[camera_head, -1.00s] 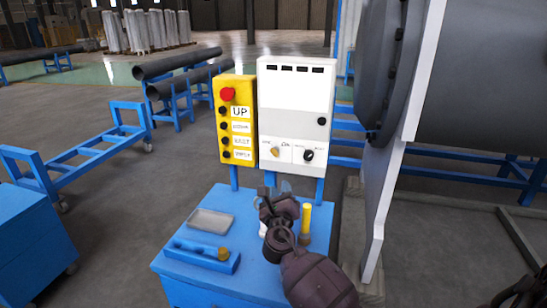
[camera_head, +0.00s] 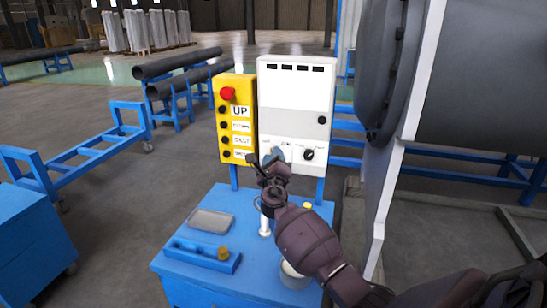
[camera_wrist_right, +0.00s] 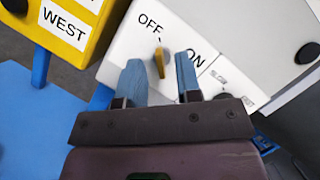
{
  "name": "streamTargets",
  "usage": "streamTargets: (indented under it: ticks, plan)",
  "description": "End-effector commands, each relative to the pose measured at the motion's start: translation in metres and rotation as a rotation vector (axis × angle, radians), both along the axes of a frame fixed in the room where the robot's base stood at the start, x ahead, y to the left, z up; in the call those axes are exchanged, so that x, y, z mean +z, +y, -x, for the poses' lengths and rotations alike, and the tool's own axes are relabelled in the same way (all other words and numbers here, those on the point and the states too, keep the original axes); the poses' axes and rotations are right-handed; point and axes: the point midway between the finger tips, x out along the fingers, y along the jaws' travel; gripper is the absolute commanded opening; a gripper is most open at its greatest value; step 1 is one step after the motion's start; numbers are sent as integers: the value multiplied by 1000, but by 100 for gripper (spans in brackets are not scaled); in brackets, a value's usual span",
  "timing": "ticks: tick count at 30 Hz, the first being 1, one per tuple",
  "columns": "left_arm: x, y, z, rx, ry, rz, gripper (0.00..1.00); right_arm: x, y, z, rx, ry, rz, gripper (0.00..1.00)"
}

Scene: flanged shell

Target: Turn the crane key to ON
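The crane key (camera_wrist_right: 159,63) is a small yellow-brown key on the white control box (camera_head: 295,90). In the right wrist view its upper end points toward the OFF label (camera_wrist_right: 150,22); the ON label (camera_wrist_right: 195,57) is to its right. My right gripper (camera_head: 268,158) is at the lower left of the box front and hides the key in the head view. In the wrist view the right gripper (camera_wrist_right: 160,72) is open, with one blue fingertip on each side of the key. I cannot tell whether either finger touches it. My left gripper is not in view.
The yellow button box (camera_head: 237,120) with a red button stands just left of the white box. A black knob (camera_head: 308,155) is right of the key. Below is a blue cabinet (camera_head: 190,262) with a grey tray (camera_head: 211,221). A large flanged shell (camera_head: 480,80) stands at right.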

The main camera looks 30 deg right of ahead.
Motion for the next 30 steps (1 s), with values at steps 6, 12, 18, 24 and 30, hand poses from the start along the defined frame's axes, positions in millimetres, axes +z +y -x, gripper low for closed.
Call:
streamTargets:
  ticks: [6,12,18,24,30]
  plan:
    - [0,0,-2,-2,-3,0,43,2,-5,-6,-1,0,0,32]
    - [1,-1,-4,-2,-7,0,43,2,-4,-6,-1,0,-1,32]
    - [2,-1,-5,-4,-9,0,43,2,-4,-6,-1,0,-1,3]
    - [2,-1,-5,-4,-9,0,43,2,-4,-6,0,0,-1,0]
    - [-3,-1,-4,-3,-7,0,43,1,-4,-6,1,-21,-18,0]
